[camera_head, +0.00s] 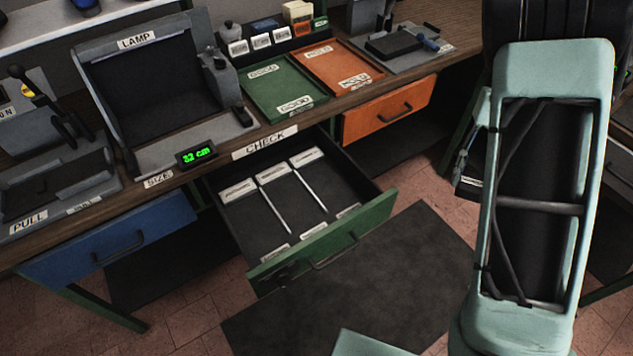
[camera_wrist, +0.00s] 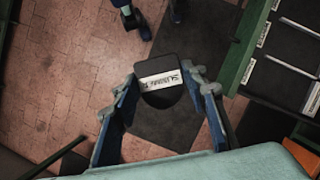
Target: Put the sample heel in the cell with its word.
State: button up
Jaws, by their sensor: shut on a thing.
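A dark heel (camera_wrist: 160,98) with a white word label shows in the wrist view. The label's word is turned around and too small to read surely. My gripper (camera_wrist: 165,82) is shut on the heel, with a blue finger on each side, and holds it above the floor. The open green drawer (camera_head: 345,240) under the bench has three dark cells split by two thin pale dividers. White labels lie at the far and near ends of the cells; their words are not legible. The drawer also shows at the right of the wrist view (camera_wrist: 242,48).
A green tray (camera_head: 262,95) and an orange tray (camera_head: 345,72) lie on the bench behind the drawer. The LAMP stand (camera_head: 150,85) and a green display (camera_head: 196,155) are to the left. Blue (camera_head: 110,240) and orange (camera_head: 388,108) drawers are shut. A dark mat (camera_head: 350,290) covers the floor.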

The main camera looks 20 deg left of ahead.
aim_at(326, 184)
jog(key=i+l+u, duration=0.15)
jog(key=u, duration=0.25)
jog(key=i+l+u, duration=0.2)
jog(key=u, duration=0.2)
jog(key=i+l+u, duration=0.45)
jog(key=k, duration=0.05)
